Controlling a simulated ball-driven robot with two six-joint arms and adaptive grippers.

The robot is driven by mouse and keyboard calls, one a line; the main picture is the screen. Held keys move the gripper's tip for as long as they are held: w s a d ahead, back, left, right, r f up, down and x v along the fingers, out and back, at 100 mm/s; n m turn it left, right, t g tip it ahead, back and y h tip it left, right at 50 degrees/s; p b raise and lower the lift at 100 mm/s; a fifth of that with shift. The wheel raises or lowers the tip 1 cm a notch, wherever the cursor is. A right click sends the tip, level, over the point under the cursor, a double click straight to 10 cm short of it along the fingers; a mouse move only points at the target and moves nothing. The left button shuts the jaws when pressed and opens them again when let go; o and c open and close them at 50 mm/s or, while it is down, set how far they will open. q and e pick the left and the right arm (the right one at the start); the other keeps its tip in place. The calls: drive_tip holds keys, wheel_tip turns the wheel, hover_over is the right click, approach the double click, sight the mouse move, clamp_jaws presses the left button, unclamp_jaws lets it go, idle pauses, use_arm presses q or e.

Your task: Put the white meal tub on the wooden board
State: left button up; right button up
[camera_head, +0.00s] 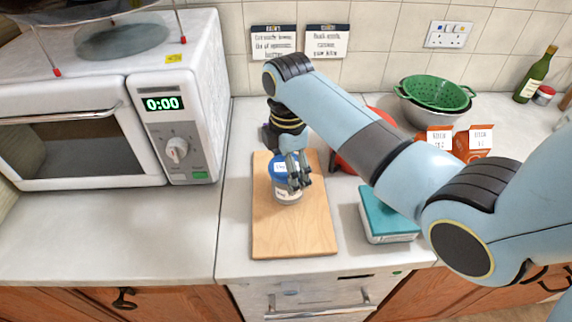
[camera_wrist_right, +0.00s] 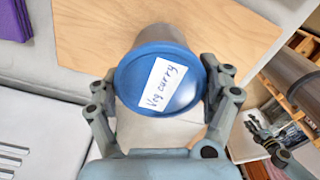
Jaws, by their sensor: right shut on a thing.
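The white meal tub (camera_head: 287,197) has a blue lid and appears upright over the wooden board (camera_head: 290,237). In the right wrist view the blue lid (camera_wrist_right: 183,92) faces the camera, with a white label reading "Veg curry". My right gripper (camera_head: 294,177) is shut on the tub, one finger on each side of it; it also shows in the right wrist view (camera_wrist_right: 163,82). I cannot tell whether the tub's base touches the board. What looks like my left gripper (camera_wrist_right: 263,128) is small at the right of the wrist view, its opening unclear.
A white microwave (camera_head: 175,110) stands left of the board. A teal-topped scale-like box (camera_head: 388,222) lies to the right. A green colander (camera_head: 436,92) in a bowl, orange cartons (camera_head: 473,146) and a green bottle (camera_head: 535,77) stand farther back. The board's front is clear.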

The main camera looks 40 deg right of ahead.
drive_tip(key=shift+s+d+r, duration=0.1)
drive_tip(key=shift+s, duration=0.25)
drive_tip(key=o, duration=1.5)
drive_tip(key=shift+w+f, duration=0.15)
drive_tip(key=shift+f, duration=0.05)
drive_tip(key=shift+r, duration=0.1)
wheel_tip(320, 180, up, 2)
drive_tip(key=shift+r+b, duration=0.25)
drive_tip(key=shift+b, duration=0.05)
wheel_tip(320, 180, up, 7)
drive_tip(key=shift+r+b, duration=0.15)
drive_tip(key=shift+b, duration=0.35)
use_arm(q)
drive_tip(key=s, duration=0.1)
drive_tip(key=s+p, duration=0.1)
drive_tip(key=s, duration=0.1)
drive_tip(key=shift+s+d+f, duration=0.2)
drive_tip(key=shift+s+d, duration=0.05)
drive_tip(key=shift+s, duration=0.15)
use_arm(e)
wheel_tip(320, 180, up, 2)
drive_tip(key=shift+r, duration=0.25)
use_arm(q)
drive_tip(key=shift+w, duration=0.25)
